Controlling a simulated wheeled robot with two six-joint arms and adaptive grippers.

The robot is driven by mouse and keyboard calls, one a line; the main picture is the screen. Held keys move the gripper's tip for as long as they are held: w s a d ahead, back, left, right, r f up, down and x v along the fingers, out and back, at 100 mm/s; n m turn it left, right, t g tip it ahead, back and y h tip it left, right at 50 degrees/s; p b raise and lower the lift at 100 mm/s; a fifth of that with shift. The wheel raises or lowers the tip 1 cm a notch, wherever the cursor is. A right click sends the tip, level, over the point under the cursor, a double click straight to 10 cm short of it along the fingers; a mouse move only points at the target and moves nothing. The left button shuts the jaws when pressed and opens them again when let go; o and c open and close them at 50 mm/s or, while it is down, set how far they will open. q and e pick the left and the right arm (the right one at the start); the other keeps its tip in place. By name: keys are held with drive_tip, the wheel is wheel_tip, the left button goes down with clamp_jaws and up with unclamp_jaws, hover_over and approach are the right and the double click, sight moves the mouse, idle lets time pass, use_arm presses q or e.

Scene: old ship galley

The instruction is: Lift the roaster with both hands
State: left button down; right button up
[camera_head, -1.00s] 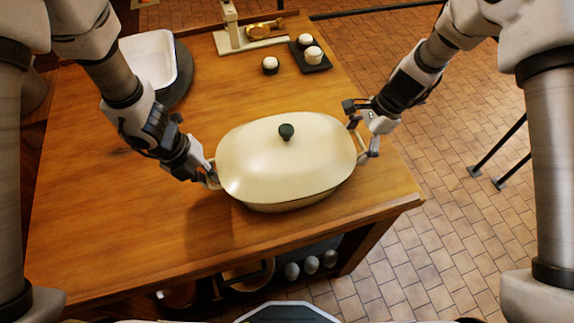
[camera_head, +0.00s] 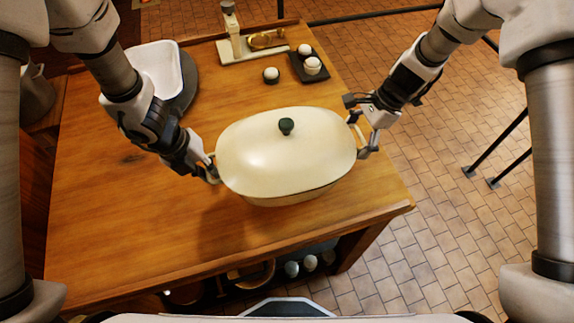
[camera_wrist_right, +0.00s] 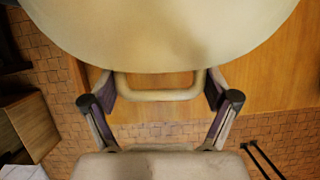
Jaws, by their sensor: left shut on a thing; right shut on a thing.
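The cream oval roaster (camera_head: 260,165) with its lid and dark green knob (camera_head: 286,126) is level between my two grippers. It appears to be held a little above the wooden table, with a shadow below it. My left gripper (camera_head: 211,170) is shut on the handle at its left end, which is mostly hidden by the fingers. My right gripper (camera_head: 363,138) is shut on the right handle. The right wrist view shows this loop handle (camera_wrist_right: 160,95) between the two fingers, below the roaster's rounded side (camera_wrist_right: 165,40).
The wooden table (camera_head: 120,220) has bare room left and in front. Tiled floor lies right.

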use_arm(q)
wheel_tip(320, 180, up, 8)
drive_tip(key=p, duration=0.6)
drive_tip(key=shift+f, duration=0.2)
drive_tip(key=shift+w+f, duration=0.1)
drive_tip(key=shift+f, duration=0.05)
